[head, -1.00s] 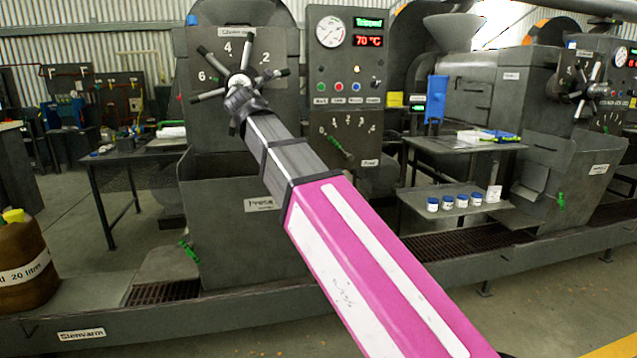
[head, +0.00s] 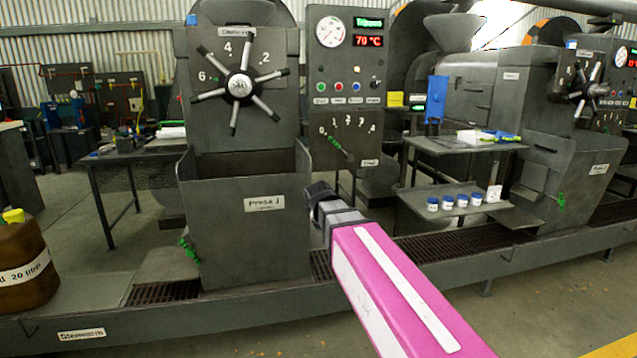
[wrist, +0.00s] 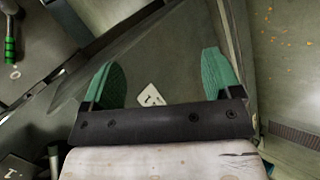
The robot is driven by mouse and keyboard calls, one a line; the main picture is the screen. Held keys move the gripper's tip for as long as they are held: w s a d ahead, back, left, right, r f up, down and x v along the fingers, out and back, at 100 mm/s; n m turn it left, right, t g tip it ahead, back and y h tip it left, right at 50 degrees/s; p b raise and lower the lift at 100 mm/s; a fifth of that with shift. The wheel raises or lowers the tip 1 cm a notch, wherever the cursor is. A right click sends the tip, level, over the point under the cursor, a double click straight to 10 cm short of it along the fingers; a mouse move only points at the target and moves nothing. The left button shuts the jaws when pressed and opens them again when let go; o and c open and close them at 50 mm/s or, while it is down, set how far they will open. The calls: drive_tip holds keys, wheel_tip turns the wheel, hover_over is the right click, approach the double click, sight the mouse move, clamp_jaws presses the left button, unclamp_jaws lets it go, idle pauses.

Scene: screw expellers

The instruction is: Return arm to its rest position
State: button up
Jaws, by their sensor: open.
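My arm, pink with white stripes, reaches in from the lower right of the head view. Its dark end, around my gripper (head: 322,200), is low in front of the press labelled Presa 1 (head: 240,235), to the right of its label; the fingers are not clear there. In the wrist view my gripper (wrist: 155,85) shows two green fingers spread wide apart with nothing between them. A dark metal panel with a small white label (wrist: 151,96) lies beyond the fingers. The press's spoked handwheel (head: 239,86) is in full view, well above my gripper and apart from it.
A control panel (head: 345,98) with a gauge and displays stands right of the handwheel. A shelf (head: 420,205) with several blue-lidded jars is at right. A brown drum (head: 25,290) stands at left. A floor trough with grates (head: 165,292) runs along the front.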

drive_tip(key=s+d+f+m+g, duration=0.3)
drive_tip(key=s+d+f+m, duration=0.2)
drive_tip(key=f, duration=0.3)
drive_tip(key=s+d+f+m+g, duration=0.3)
drive_tip(key=s+d+f+m, duration=0.2)
drive_tip(key=f, duration=0.4)
drive_tip(key=s+d+f+m+g+y, duration=0.1)
drive_tip(key=s+d+f+m+g, duration=0.1)
drive_tip(key=s+d+f+m, duration=0.3)
drive_tip(key=s+d+f, duration=0.2)
drive_tip(key=s+f, duration=0.2)
drive_tip(key=shift+d+m+g, duration=0.25)
drive_tip(key=shift+m+g, duration=0.15)
